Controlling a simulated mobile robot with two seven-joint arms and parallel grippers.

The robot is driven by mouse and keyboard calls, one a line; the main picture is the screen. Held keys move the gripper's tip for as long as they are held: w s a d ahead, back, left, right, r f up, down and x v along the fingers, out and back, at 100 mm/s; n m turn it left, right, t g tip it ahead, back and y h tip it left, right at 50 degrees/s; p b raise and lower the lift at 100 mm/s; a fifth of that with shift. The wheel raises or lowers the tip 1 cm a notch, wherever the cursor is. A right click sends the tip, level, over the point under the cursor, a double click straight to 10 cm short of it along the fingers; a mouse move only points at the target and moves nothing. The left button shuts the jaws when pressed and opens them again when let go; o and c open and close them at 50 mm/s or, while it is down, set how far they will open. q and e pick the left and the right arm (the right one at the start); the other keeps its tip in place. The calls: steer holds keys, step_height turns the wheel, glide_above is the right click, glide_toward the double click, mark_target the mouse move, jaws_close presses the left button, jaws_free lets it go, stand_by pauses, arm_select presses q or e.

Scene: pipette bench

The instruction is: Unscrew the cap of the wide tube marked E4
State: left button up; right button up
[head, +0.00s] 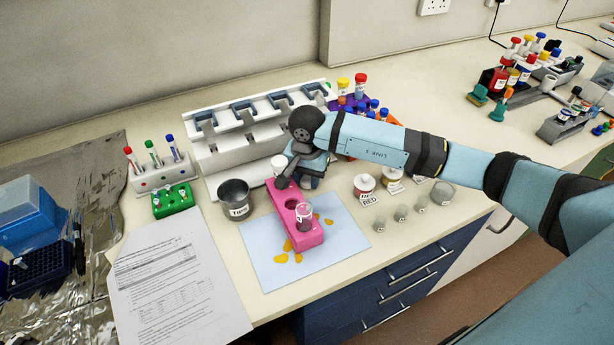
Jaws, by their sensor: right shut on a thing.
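A pink rack (303,238) stands on a pale blue mat (265,268). A wide clear tube (304,213) stands in its near part; I cannot read its marking, so I cannot tell whether it is E4. An empty-looking round hole (292,203) shows behind it. My right gripper (283,180) is at the rack's far end, shut on a white cap (279,163). The gripper hides what is under the cap, so I cannot tell whether a tube is attached. My left gripper is not in view.
A grey metal cup (235,200) labelled Tips stands left of the rack. A white pipette stand (222,153) is behind. Labelled jars (364,184) and small cups (401,213) are to the right. Yellow spots (282,258) lie on the mat. A printed sheet (175,285) lies front left.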

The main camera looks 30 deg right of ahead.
mark_target(307, 181)
steer(key=o, duration=0.7)
steer(key=shift+f, duration=0.15)
steer(key=shift+r+p, duration=0.35)
step_height(307, 181, up, 12)
steer(key=shift+f+b, duration=0.15)
steer(key=shift+b, duration=0.6)
